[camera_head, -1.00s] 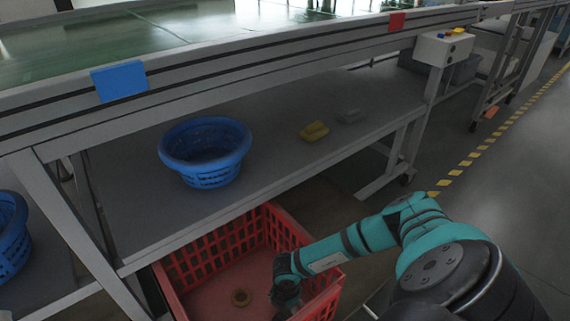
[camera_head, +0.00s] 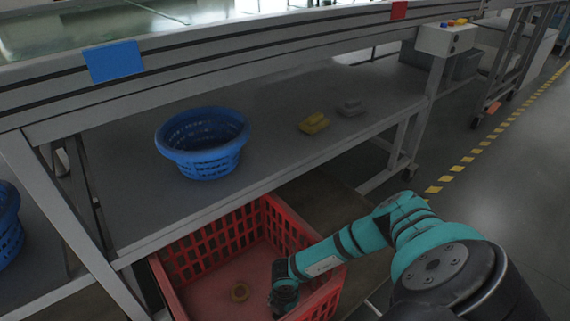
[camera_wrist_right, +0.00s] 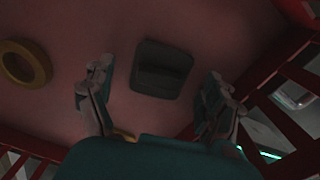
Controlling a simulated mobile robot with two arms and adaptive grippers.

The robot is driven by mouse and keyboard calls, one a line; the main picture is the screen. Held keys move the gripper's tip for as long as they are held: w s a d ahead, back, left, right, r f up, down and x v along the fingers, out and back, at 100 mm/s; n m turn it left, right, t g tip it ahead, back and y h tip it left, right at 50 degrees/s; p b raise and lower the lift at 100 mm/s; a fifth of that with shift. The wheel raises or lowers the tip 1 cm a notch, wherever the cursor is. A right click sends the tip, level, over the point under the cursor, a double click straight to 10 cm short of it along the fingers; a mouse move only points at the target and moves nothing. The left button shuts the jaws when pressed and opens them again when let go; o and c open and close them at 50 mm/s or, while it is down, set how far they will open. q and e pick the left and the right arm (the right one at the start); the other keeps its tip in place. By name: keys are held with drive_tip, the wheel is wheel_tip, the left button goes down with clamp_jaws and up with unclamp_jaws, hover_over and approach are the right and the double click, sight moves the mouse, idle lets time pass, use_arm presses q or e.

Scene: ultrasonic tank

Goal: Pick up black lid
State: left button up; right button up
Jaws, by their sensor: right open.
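A dark, squarish black lid (camera_wrist_right: 160,70) lies on the floor of the red crate (camera_head: 167,287) in the right wrist view. My right gripper (camera_wrist_right: 151,88) is open, with one finger on each side of the lid. Gaps show between the fingers and the lid, so it is not gripped. In the head view my right gripper (camera_head: 283,303) reaches down into the crate near its right wall, and I cannot make out the lid there. My left gripper is out of view.
A yellowish ring (camera_head: 239,291) lies in the crate, left of my right gripper. The crate walls stand close around the gripper. A blue basket (camera_head: 203,160), yellow blocks (camera_head: 313,123) and grey blocks (camera_head: 351,107) sit on the shelf above.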

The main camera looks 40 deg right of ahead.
drive_tip(key=shift+c, duration=0.3)
drive_tip(key=c, duration=1.5)
drive_tip(key=shift+r, duration=0.1)
